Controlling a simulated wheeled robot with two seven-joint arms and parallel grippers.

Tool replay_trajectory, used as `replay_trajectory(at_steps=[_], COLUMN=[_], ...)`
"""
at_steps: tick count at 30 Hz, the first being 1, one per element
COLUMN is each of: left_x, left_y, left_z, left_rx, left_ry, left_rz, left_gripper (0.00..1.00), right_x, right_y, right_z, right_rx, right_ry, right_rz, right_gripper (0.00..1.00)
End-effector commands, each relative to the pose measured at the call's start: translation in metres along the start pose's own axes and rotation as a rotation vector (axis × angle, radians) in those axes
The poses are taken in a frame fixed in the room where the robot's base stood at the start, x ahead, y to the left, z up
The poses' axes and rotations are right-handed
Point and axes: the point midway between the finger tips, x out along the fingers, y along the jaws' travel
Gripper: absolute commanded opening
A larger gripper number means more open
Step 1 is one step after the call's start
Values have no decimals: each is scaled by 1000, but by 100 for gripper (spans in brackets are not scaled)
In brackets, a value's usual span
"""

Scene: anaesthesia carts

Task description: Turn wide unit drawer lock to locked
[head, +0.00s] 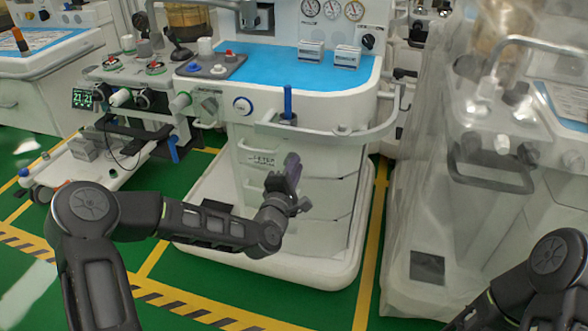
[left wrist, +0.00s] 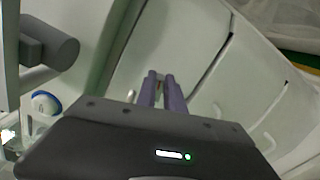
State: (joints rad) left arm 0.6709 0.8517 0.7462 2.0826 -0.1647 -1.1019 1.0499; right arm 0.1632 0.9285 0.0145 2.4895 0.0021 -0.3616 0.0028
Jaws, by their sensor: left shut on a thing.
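The wide unit (head: 320,215) is the white cart in the middle of the head view, with curved drawer fronts below a rail. My left gripper (head: 291,168) is at these drawer fronts, its purple fingers pointing at the unit. In the left wrist view its fingers (left wrist: 161,82) are close together against the pale front. A small brownish bit shows between the tips and seems to be the drawer lock (left wrist: 158,88). The fingers hide most of it, so its turn position cannot be told. Only part of my right arm shows at the lower right; its gripper is out of view.
A white rail (head: 330,137) with a blue upright handle (head: 288,103) runs above the drawers. A plastic-covered cart (head: 440,190) stands close on the right. Another machine with hoses (head: 110,130) is on the left. Green floor (head: 165,275) is free in front.

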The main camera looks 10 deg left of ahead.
Motion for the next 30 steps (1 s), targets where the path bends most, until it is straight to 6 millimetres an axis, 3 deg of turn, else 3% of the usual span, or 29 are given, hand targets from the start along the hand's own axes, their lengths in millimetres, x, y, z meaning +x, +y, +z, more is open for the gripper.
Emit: replay_trajectory(at_steps=[12, 29, 30], left_x=[0, 0, 0], left_y=[-6, -6, -6], left_z=[-1, 0, 0], left_rx=[269, 317, 317], left_ry=[-1, -2, -2], left_rz=[0, -1, -1], left_gripper=[0, 0, 14], right_x=[12, 14, 14], right_y=[8, 8, 8], right_z=[-4, -4, -4], right_rx=[6, 6, 6], right_ry=[9, 11, 11], right_rz=[4, 5, 5], right_gripper=[32, 32, 32])
